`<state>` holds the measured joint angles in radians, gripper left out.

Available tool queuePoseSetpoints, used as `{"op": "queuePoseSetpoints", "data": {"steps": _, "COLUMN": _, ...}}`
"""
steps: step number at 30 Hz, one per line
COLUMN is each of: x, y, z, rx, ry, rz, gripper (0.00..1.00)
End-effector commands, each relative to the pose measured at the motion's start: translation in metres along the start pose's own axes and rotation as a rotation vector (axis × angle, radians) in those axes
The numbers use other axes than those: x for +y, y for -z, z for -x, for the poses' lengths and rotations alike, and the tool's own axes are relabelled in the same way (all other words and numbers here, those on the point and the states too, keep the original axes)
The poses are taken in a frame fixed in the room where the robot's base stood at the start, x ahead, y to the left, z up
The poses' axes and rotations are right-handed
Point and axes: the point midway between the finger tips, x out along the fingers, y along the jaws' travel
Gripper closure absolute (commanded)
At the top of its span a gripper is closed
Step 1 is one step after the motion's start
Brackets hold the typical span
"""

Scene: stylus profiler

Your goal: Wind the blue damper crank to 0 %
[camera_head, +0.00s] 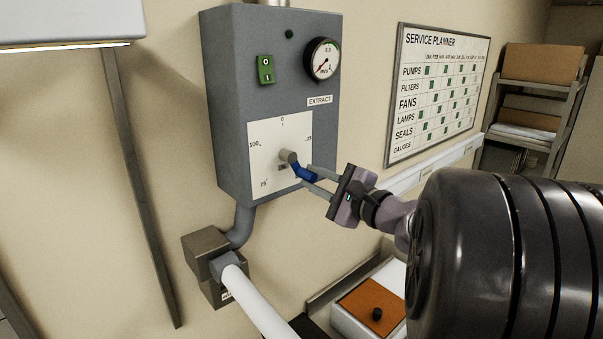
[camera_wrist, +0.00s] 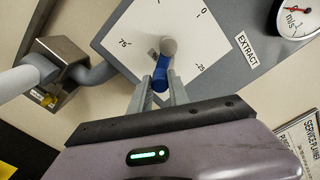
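The blue damper crank (camera_head: 305,173) sits on a grey hub (camera_head: 288,156) in front of a white dial plate (camera_head: 262,145) on the grey extract box. The crank points down and to the right, below the 25 mark. The plate shows 0 at the top, 25 right, 75 lower left and 100 left. My gripper (camera_head: 307,176) has one finger on each side of the blue crank. In the wrist view the crank (camera_wrist: 161,80) lies between the fingertips, very close to both. Whether the fingers press on it is not clear.
A round gauge (camera_head: 322,60) and a green switch (camera_head: 266,69) are above the plate. A pipe (camera_head: 241,226) leaves the box below. A service planner board (camera_head: 437,91) hangs to the right. An orange-topped box (camera_head: 373,307) stands below my gripper.

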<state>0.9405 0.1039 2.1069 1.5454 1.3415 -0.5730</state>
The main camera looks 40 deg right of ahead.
Motion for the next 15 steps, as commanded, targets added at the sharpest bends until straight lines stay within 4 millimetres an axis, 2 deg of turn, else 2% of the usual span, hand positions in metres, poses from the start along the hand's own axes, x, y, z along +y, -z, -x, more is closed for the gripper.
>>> {"op": "queuePoseSetpoints", "data": {"steps": 1, "x": 0.000, "y": 0.000, "z": 0.000, "rx": 0.000, "ry": 0.000, "rz": 0.000, "gripper": 0.91}}
{"op": "queuePoseSetpoints", "data": {"steps": 2, "x": 0.000, "y": 0.000, "z": 0.000, "rx": 0.000, "ry": 0.000, "rz": 0.000, "gripper": 0.76}}
{"op": "queuePoseSetpoints", "data": {"steps": 10, "x": -0.001, "y": 0.000, "z": 0.000, "rx": 0.000, "ry": 0.000, "rz": 0.000, "gripper": 0.76}}
{"op": "queuePoseSetpoints", "data": {"steps": 15, "x": -0.014, "y": 0.005, "z": 0.000, "rx": 0.001, "ry": 0.002, "rz": 0.000, "gripper": 0.76}}
